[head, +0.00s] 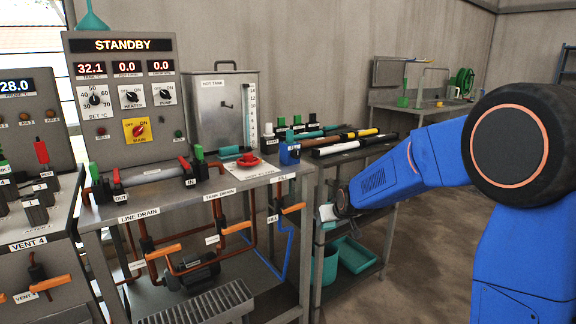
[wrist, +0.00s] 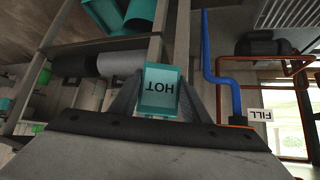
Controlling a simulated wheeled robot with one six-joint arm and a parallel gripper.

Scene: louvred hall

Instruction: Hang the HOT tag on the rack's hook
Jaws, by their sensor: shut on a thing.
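The HOT tag (wrist: 160,88) is a small teal plate with dark lettering, upside down in the wrist view. My gripper (wrist: 158,100) is shut on it, with a dark finger on each side. In the head view my gripper (head: 328,213) is low, beside the front post of the rack (head: 350,152), below its top. The tag is too small to make out clearly there. I cannot pick out the rack's hook in either view. A small dark peg (head: 226,105) shows on the front of the tank.
The bench (head: 215,188) left of the rack carries the tank (head: 210,120), pipes and control panel (head: 125,95). A blue pipe (wrist: 222,80) shows close by. Open floor (head: 425,250) lies right.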

